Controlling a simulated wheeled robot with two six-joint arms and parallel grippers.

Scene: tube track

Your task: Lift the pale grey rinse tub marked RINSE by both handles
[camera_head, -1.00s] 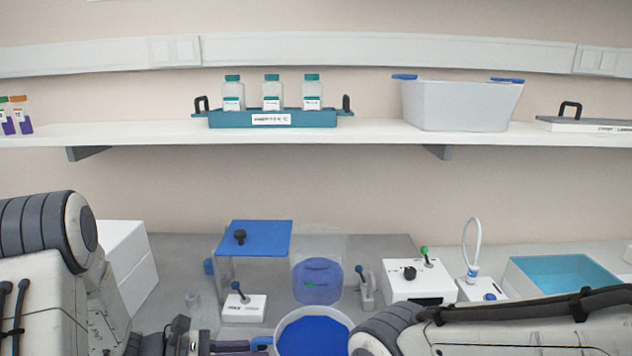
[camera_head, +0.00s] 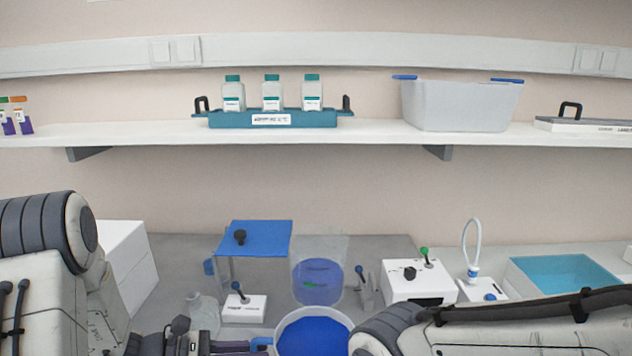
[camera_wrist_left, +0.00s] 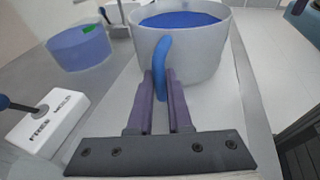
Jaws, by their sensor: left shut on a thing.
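A round pale grey tub (camera_head: 349,332) with blue liquid inside stands on the bench at the bottom middle of the head view. It also fills the top middle of the left wrist view (camera_wrist_left: 190,55). No RINSE marking is readable on it. My left gripper (camera_head: 246,346) is at its left side. In the left wrist view my purple fingers (camera_wrist_left: 160,88) are shut on the tub's blue handle (camera_wrist_left: 162,62), one on each side. My right arm covers the tub's right side in the head view, so the right handle and right gripper are hidden.
A clear vessel with blue liquid (camera_head: 319,283) and a small white switch box (camera_head: 244,309) stand close behind the tub. A blue-topped stand (camera_head: 254,237) is back left, a white control box (camera_head: 417,283) right. Another grey tub (camera_head: 458,107) with blue handles is on the shelf.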

